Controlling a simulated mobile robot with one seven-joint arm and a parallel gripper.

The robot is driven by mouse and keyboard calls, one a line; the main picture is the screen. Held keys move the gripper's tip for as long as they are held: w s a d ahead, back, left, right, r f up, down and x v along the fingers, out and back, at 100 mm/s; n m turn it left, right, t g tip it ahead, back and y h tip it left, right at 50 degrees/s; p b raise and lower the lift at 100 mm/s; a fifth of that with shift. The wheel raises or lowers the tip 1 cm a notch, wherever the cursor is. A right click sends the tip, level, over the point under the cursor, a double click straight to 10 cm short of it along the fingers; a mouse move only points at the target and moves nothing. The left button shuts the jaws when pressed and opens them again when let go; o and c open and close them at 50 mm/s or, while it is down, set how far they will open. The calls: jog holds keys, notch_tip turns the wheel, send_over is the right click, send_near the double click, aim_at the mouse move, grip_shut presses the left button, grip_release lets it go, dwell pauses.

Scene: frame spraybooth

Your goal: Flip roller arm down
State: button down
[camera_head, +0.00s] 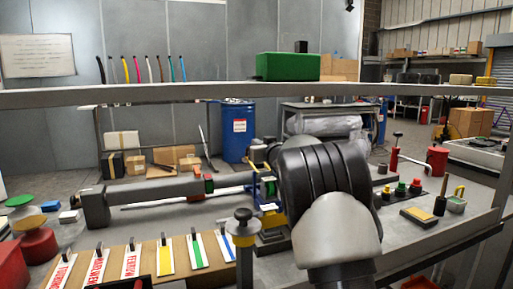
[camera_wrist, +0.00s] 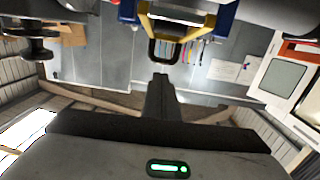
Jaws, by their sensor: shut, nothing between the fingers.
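A blue and yellow fixture (camera_head: 267,190) stands on the bench just left of my arm in the head view; my arm hides part of it. In the wrist view its yellow bracket (camera_wrist: 146,20) shows at the top, between blue parts, with a dark loop (camera_wrist: 164,52) hanging into the picture. I cannot tell for sure which part is the roller arm. My gripper (camera_wrist: 160,78) is shut and empty. Its narrow dark fingers point toward the loop, with a small gap visible in the picture. My arm hides the gripper in the head view.
A long grey bar with an end block (camera_head: 94,206) lies left of the fixture. A wooden board (camera_head: 125,262) with coloured labels and a round-topped post (camera_head: 244,250) stand in front. A grey rail (camera_head: 200,92) crosses above the bench. Small tools and knobs (camera_head: 400,189) sit at right.

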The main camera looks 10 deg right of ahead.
jog(key=shift+w+f, duration=0.55)
jog(key=shift+w, duration=0.05)
jog(key=shift+a, duration=0.1)
